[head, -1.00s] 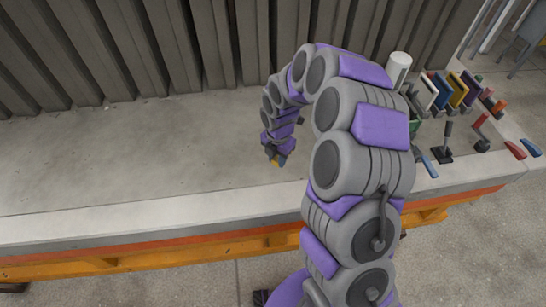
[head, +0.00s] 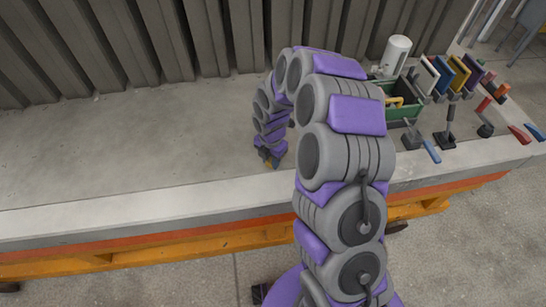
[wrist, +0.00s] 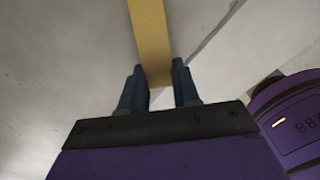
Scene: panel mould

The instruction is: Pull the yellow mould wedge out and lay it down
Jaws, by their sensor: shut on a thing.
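The yellow mould wedge (wrist: 150,35) shows in the wrist view as a long flat yellow bar running up from between the two dark fingers. My gripper (wrist: 158,68) is shut on its near end. In the head view, my gripper (head: 268,158) hangs low over the grey bench top (head: 110,140), close to its front edge. The far end of the wedge runs out of the wrist view. I cannot tell whether the wedge touches the bench.
A green crate (head: 401,112), a white cylinder (head: 396,55), coloured panels (head: 443,75) and several hand tools (head: 448,137) stand at the right end of the bench. A ribbed grey wall (head: 140,40) closes the back. The bench's left and middle are clear.

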